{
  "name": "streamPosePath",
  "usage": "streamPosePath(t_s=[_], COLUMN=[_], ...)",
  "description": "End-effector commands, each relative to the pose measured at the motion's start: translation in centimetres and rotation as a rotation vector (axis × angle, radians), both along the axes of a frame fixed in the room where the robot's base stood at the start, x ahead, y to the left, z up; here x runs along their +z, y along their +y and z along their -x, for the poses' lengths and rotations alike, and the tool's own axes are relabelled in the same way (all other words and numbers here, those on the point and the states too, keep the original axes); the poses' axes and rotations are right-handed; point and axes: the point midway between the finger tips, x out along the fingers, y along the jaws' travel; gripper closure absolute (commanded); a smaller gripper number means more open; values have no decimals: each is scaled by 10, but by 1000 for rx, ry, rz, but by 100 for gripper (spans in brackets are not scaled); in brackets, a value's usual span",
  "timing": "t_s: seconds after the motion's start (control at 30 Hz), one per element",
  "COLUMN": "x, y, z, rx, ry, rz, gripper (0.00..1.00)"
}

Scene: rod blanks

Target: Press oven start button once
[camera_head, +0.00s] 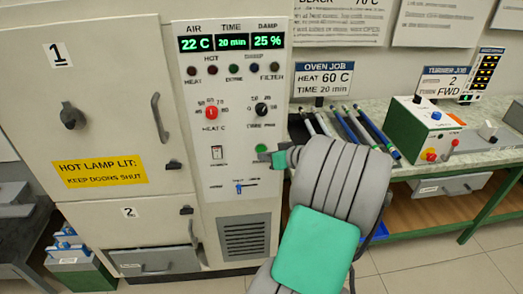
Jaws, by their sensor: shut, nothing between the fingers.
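The oven (110,130) stands at the left with its panel (222,135) facing me. A round green button (261,148) sits at the panel's lower right; its label is too small to read. My gripper (272,158) is shut and empty, its tip just below and right of the green button. I cannot tell whether it touches the panel. The display (231,42) reads 22 C, 20 min and 25 %. The red heat knob (211,113) and the black time knob (262,109) sit above the button.
A rocker switch (216,153) and a blue-handled slider (239,187) are on the panel. The oven job sign (324,78) says 60 C, 20 min. Rods (352,126) lie on the bench right of the oven, near a green and white machine (424,128). Both oven doors look shut.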

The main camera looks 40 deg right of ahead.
Motion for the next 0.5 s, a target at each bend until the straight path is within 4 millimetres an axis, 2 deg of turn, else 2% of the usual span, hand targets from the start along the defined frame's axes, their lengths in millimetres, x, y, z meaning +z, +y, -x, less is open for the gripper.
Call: streamPosePath(t_s=[0.5], x=[0], y=[-4], z=[-6], rx=[0], ry=[0], rz=[0], gripper=[100])
